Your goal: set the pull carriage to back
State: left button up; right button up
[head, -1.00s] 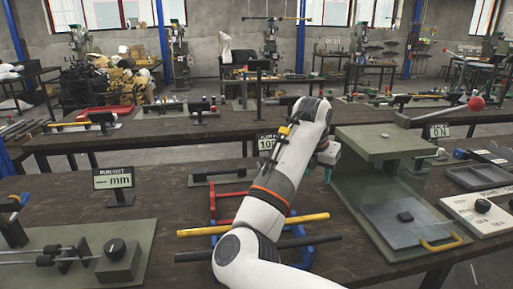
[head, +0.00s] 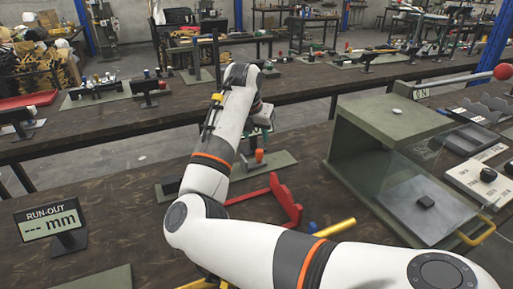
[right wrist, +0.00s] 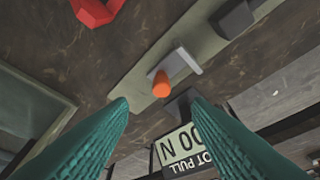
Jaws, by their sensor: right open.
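The pull carriage appears to be a small grey bracket (right wrist: 183,62) with an orange knob (right wrist: 161,86), on a long grey-green base plate (right wrist: 130,85). The knob also shows in the head view (head: 260,155), just below my right gripper (head: 266,122). In the right wrist view my right gripper (right wrist: 160,101) has its two teal fingers wide apart. The knob shows in the gap between the fingertips, with nothing held. I cannot tell its exact distance from them. My forearm hides part of the base plate in the head view. My left gripper is not in view.
A dark block (right wrist: 236,17) stands at one end of the plate. A pull display (right wrist: 190,148) stands close by. A red frame (head: 285,198) lies nearer on the bench. A glass-sided press (head: 385,150) stands at right. A run-out display (head: 50,220) stands at left.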

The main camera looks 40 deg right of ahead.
aim_at(259, 151)
jog(key=x, duration=0.8)
jog(key=shift+w+d+f, duration=0.15)
jog(key=shift+f, duration=0.15)
grip_shut()
